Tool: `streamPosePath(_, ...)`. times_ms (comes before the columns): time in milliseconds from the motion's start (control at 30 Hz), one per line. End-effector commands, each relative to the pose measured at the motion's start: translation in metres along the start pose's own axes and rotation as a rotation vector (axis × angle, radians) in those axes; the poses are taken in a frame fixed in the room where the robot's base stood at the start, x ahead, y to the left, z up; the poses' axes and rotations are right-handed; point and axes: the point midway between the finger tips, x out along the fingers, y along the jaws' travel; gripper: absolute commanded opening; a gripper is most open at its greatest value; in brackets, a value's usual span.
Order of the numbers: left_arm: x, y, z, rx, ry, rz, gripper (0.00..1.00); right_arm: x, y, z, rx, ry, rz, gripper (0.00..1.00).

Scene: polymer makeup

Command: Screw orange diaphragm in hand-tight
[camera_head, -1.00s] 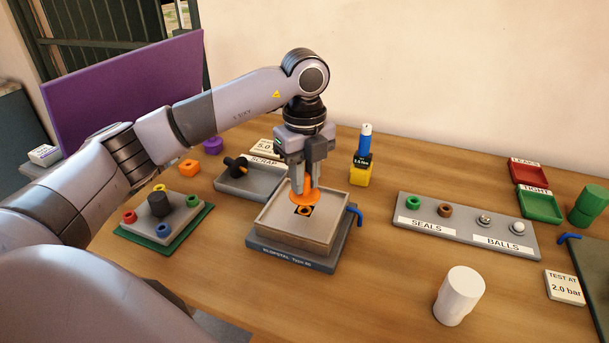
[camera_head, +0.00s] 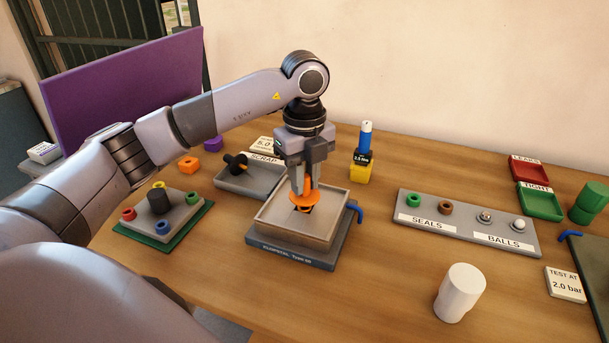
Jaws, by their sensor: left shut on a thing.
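The orange diaphragm (camera_head: 304,199) is a flanged disc with a stem, upright in the jaws of my left gripper (camera_head: 304,186). The gripper points straight down and is shut on the stem. The diaphragm sits over the dark opening (camera_head: 303,209) in the middle of the square, tray-like fixture (camera_head: 290,233), which stands on a dark grey base. The disc covers part of the opening, and I cannot tell whether its lower end touches or is inside it. My right gripper is not in view.
A scrap tray (camera_head: 238,186) with a black part stands behind left. A blue tool (camera_head: 364,143) stands in a yellow holder behind right. A seals and balls tray (camera_head: 465,222) lies to the right. A white cup (camera_head: 459,292) stands front right. The front middle table is clear.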

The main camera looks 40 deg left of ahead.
Motion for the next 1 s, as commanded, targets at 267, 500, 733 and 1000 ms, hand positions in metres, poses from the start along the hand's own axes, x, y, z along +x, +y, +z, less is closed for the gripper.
streamPosePath(267,0.008,0.000,0.000,0.000,0.000,0.000,0.00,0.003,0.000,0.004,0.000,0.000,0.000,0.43)
streamPosePath(500,0.014,0.000,0.000,0.000,0.000,0.000,0.00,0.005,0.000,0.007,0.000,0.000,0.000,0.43)
streamPosePath(733,0.020,0.000,0.000,0.000,0.000,0.000,0.00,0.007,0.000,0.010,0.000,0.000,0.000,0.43)
streamPosePath(1000,0.026,0.000,0.000,0.000,0.000,0.000,0.00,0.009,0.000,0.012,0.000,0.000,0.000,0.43)
